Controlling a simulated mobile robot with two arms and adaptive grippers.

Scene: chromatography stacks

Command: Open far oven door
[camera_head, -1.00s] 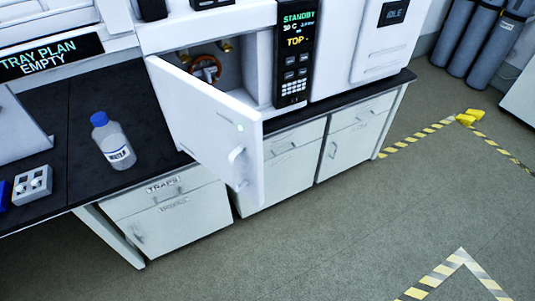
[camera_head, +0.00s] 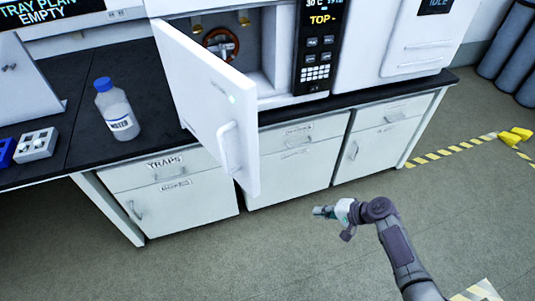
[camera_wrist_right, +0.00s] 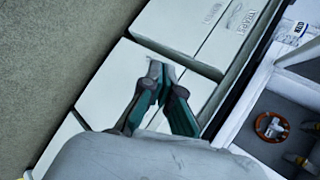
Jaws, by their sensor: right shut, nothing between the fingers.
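The white oven door (camera_head: 207,95) stands open, swung out from its left side over the bench's front edge. Its upright white handle (camera_head: 226,148) faces the room. The oven cavity (camera_head: 265,45) shows a reddish-brown coil (camera_head: 221,43) and brass fittings; the coil also shows in the right wrist view (camera_wrist_right: 271,127). My right gripper (camera_head: 318,211) is in front of the lower cabinets, right of the door and apart from its handle. In the right wrist view its teal fingers (camera_wrist_right: 157,70) are shut and empty. My left gripper is not in view.
A blue-capped water bottle (camera_head: 117,110) and a grey block with holes (camera_head: 37,145) stand on the black bench (camera_head: 75,95) at left. The oven's control panel (camera_head: 318,45) is right of the cavity. Open floor (camera_head: 270,260) lies before the cabinets.

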